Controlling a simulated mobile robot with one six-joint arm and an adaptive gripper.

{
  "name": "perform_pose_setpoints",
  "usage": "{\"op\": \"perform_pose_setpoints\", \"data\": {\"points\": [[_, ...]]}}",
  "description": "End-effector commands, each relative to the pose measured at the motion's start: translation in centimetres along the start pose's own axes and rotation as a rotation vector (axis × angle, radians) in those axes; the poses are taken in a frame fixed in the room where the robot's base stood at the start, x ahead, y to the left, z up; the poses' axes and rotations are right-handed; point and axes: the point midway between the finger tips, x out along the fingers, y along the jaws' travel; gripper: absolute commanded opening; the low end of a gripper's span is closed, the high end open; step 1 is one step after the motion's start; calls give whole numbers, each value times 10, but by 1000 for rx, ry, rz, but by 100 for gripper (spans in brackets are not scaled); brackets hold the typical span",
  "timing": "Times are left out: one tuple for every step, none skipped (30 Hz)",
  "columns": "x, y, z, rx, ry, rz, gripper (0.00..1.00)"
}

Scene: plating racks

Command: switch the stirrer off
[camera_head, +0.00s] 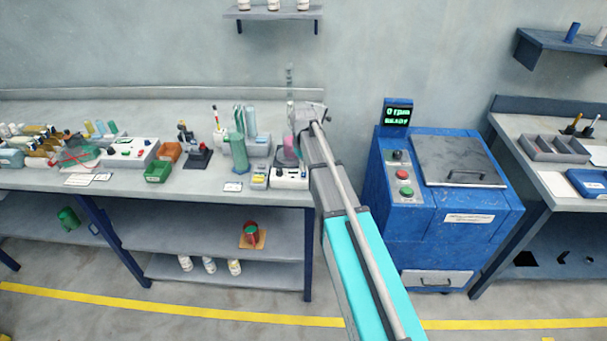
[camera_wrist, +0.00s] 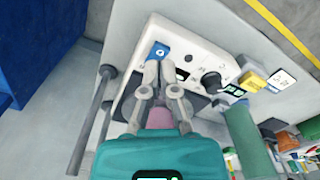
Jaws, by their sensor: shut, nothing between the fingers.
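The stirrer (camera_head: 291,178) is a white unit with a dark top plate at the right end of the left bench. In the wrist view its white front (camera_wrist: 228,64) carries a black knob (camera_wrist: 211,81), a small dark display and a blue switch (camera_wrist: 158,50) with a white mark. A pink vessel (camera_head: 288,152) stands on it; in the wrist view it is mostly hidden behind my gripper. My gripper (camera_wrist: 162,66) is shut and empty, its fingertips close to the blue switch. I cannot tell whether they touch it or which way the switch is set.
A vertical rod (camera_wrist: 90,122) stands beside the stirrer. A green cylinder (camera_wrist: 246,135) and a yellow-topped block (camera_wrist: 252,81) are close by. A blue machine (camera_head: 450,235) with a display reading "0 rpm READY" stands right of the bench. Open floor lies in front.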

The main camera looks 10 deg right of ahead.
Motion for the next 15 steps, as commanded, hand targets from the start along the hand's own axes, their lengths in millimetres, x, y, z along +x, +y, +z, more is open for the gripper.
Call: {"op": "perform_pose_setpoints", "data": {"points": [[1,0,0,0,0,0,0],[2,0,0,0,0,0,0],[2,0,0,0,0,0,0],[2,0,0,0,0,0,0],[2,0,0,0,0,0,0],[3,0,0,0,0,0,0],[3,0,0,0,0,0,0],[4,0,0,0,0,0,0],[4,0,0,0,0,0,0],[4,0,0,0,0,0,0],[5,0,0,0,0,0,0],[5,0,0,0,0,0,0],[5,0,0,0,0,0,0],[6,0,0,0,0,0,0],[6,0,0,0,0,0,0]]}}
